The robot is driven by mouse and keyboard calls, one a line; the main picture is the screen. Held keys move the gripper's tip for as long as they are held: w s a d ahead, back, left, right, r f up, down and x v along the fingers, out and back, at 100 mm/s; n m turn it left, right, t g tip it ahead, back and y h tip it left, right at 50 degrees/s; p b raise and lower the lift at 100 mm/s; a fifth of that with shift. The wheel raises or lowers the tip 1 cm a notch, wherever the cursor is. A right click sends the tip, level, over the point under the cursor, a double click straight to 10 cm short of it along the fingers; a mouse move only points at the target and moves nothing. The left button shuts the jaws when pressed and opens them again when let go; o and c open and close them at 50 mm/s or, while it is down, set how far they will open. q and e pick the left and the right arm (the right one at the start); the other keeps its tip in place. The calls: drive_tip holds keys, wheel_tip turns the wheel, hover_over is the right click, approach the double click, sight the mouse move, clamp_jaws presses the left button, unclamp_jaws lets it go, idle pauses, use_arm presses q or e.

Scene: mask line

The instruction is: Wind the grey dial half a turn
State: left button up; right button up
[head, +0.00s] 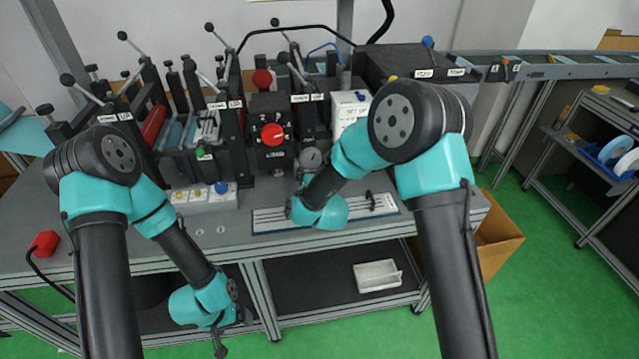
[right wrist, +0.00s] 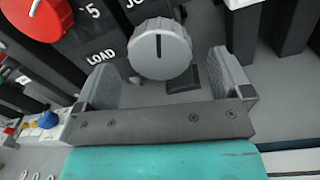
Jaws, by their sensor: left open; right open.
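The grey dial (right wrist: 160,48) is round with a ribbed edge and a dark pointer line that stands about upright in the right wrist view. In the head view the grey dial (head: 311,157) shows at the front of the machine, right of a red knob. My right gripper (right wrist: 162,68) is open, with one finger on each side of the dial's lower part and visible gaps at both sides. In the head view my right wrist and forearm hide most of that gripper. My left gripper (head: 222,345) is open and empty, low in front of the bench, far from the dial.
A red knob (head: 272,134) sits left of the dial; it also shows in the right wrist view (right wrist: 38,15). A button box (head: 203,197) stands on the bench at left. A slotted plate (head: 375,207) lies beneath my right wrist. Upright posts stand behind.

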drive_tip(key=s+d, duration=0.1)
drive_tip(key=s, duration=0.7)
drive_tip(key=shift+d, duration=0.2)
drive_tip(key=shift+s+d, duration=0.1)
